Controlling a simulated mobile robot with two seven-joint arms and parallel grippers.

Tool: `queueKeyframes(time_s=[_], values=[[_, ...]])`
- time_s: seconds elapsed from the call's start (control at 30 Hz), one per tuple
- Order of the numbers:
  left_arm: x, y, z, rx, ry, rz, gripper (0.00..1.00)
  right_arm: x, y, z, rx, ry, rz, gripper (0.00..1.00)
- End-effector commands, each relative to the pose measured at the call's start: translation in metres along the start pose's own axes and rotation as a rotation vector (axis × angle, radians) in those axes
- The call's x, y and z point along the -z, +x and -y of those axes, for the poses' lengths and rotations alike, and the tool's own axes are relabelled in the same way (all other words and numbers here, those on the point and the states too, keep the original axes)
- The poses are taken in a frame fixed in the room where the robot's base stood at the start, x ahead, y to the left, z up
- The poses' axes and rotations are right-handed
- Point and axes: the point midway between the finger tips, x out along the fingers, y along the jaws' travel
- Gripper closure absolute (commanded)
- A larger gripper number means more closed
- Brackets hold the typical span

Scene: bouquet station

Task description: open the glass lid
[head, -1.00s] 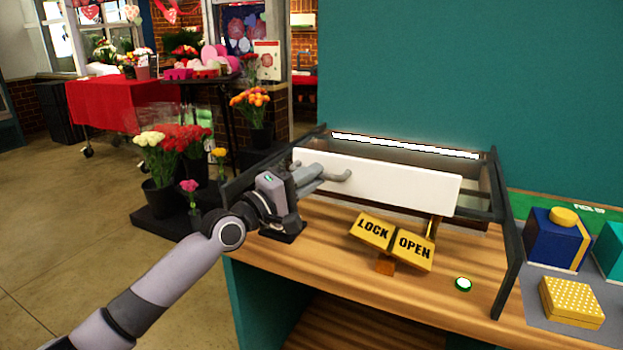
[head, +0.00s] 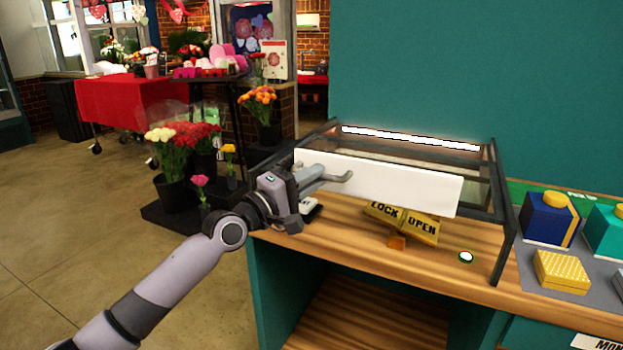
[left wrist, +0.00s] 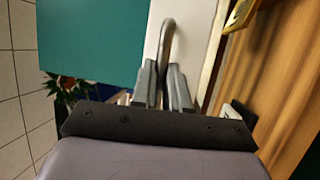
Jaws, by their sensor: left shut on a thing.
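The lid (head: 400,185) shows as a long, plain white panel in front of the dark-framed case (head: 505,215). A curved grey handle (head: 345,177) is at its left part. My left gripper (head: 325,174) comes in from the left and is shut on this handle. In the left wrist view the handle (left wrist: 168,40) runs between the two fingers (left wrist: 163,82), with the white panel (left wrist: 190,30) behind it. The panel hides the top of the yellow LOCK and OPEN sign (head: 420,226). My right gripper is not in view.
A green-ringed white button (head: 466,257) sits on the wooden counter (head: 350,240). Blue (head: 547,222) and yellow (head: 562,271) boxes stand on a grey mat at right. A teal wall is behind the case.

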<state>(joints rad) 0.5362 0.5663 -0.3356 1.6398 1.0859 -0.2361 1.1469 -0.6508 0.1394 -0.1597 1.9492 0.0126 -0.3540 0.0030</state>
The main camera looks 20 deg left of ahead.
Motion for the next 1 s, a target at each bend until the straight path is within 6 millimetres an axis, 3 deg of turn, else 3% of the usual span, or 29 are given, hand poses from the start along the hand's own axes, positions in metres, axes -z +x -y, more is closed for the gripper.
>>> queueKeyframes(time_s=[0.2, 0.23, 0.3, 0.67, 1.0], values=[[0.0, 0.0, 0.0, 0.0, 0.0, -0.001, 1.0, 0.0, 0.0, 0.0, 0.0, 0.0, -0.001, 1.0], [0.0, 0.0, 0.0, 0.0, 0.0, -0.001, 0.82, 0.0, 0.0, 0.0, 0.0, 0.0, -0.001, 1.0], [0.0, 0.0, 0.0, 0.0, 0.0, -0.001, 0.6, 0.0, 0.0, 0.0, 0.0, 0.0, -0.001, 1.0], [0.0, -0.003, 0.001, 0.0, 0.0, -0.001, 0.6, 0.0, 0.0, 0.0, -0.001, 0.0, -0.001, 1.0], [0.0, -0.043, 0.002, 0.003, 0.0, 0.0, 0.6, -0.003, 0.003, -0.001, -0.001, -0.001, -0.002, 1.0]])
